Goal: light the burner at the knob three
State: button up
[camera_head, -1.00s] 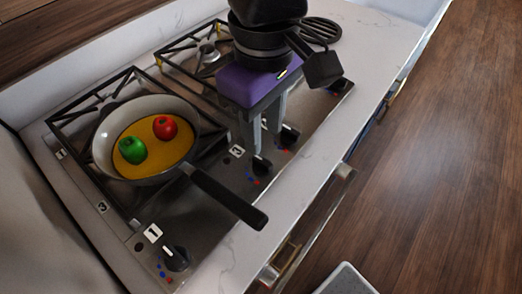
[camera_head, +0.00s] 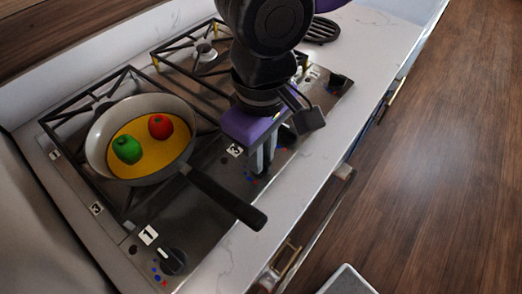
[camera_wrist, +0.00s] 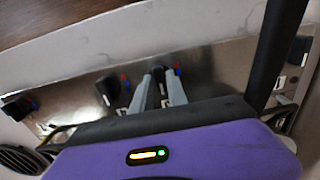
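Knob three stands on the steel front strip of the hob beside the label 3 (camera_head: 235,150). In the head view my gripper (camera_head: 263,168) is over it and hides it. In the wrist view the dark knob three (camera_wrist: 158,73) shows between my two grey fingertips (camera_wrist: 159,78). The fingers are close together and appear shut on it. The knob's turn angle is hard to see. No flame shows at any burner.
A pan (camera_head: 187,165) with a green and a red object stands on the left burner, its handle (camera_head: 226,198) reaching over the front edge near my gripper. Knob one (camera_head: 172,261) is at the near left, another knob (camera_head: 337,82) at the far right. The counter strip in front is clear.

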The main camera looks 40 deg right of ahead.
grip_shut()
jog(key=shift+r+p, duration=0.1)
jog(key=shift+p, duration=0.25)
jog(key=n+p, duration=0.2)
jog(key=n, duration=0.1)
jog(key=shift+r+p, duration=0.15)
jog(key=shift+p, duration=0.15)
jog(key=n+p, duration=0.2)
jog(key=n, duration=0.1)
jog(key=shift+p, duration=0.35)
jog(key=n+p, duration=0.1)
jog(key=n, duration=0.3)
jog(key=shift+p, duration=0.4)
jog(key=n, duration=0.2)
jog(key=n+p, duration=0.1)
jog(key=n, duration=0.2)
jog(key=shift+f+n, duration=0.2)
jog(key=shift+n, duration=0.1)
jog(key=n, duration=0.5)
jog(key=shift+n, duration=0.3)
